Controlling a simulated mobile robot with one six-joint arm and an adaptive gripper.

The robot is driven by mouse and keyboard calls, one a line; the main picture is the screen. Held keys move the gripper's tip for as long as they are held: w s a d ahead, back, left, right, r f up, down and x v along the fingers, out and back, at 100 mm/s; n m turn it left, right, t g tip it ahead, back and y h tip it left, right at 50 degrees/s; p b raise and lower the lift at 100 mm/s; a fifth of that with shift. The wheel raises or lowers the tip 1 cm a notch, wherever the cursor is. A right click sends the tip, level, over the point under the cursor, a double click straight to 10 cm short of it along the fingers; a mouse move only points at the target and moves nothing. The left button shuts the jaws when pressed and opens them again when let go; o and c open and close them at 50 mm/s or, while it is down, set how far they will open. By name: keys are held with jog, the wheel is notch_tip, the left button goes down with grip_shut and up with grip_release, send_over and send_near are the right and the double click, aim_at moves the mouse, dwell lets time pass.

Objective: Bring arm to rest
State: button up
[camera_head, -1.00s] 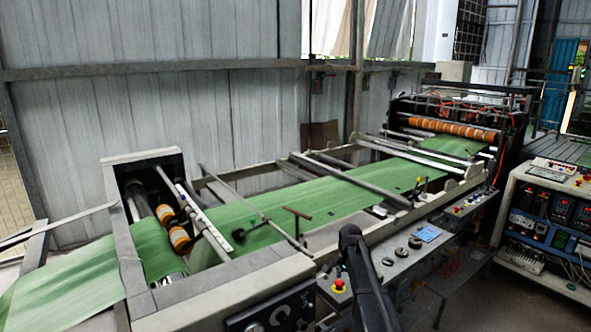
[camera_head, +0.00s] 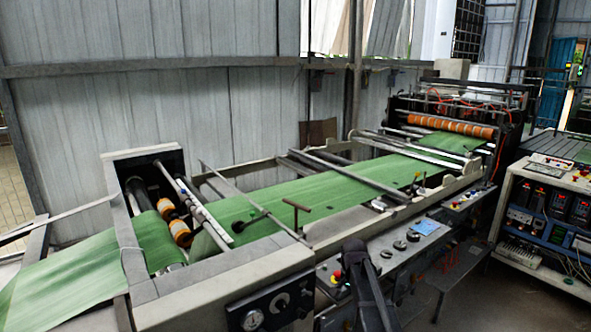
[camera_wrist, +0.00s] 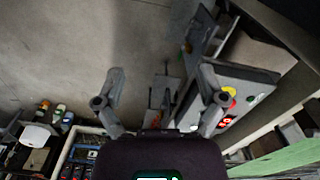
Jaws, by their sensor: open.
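My gripper (camera_wrist: 160,92) shows in the wrist view with its two fingers spread apart and nothing between them. Beyond it are the grey floor and a side panel of the machine with a red emergency button (camera_wrist: 225,99) with yellow and red parts. In the head view my dark arm stands at the bottom centre, in front of the machine's control panel (camera_head: 400,245). The gripper's fingers cannot be made out in the head view.
The long sack machine carries a green sheet (camera_head: 300,198) over rollers from left to right. A control cabinet (camera_head: 550,215) with lit displays stands at the right. Bare floor (camera_wrist: 60,45) shows in the wrist view.

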jog(key=s+f+n+b, duration=0.2)
jog(key=s+f+n, duration=0.1)
jog(key=s, duration=0.7)
jog(key=s+f+n+b, duration=0.3)
jog(key=s+n, duration=0.1)
jog(key=s, duration=0.7)
jog(key=shift+s+n, duration=0.25)
jog(key=shift+n, duration=0.15)
dwell(1.4)
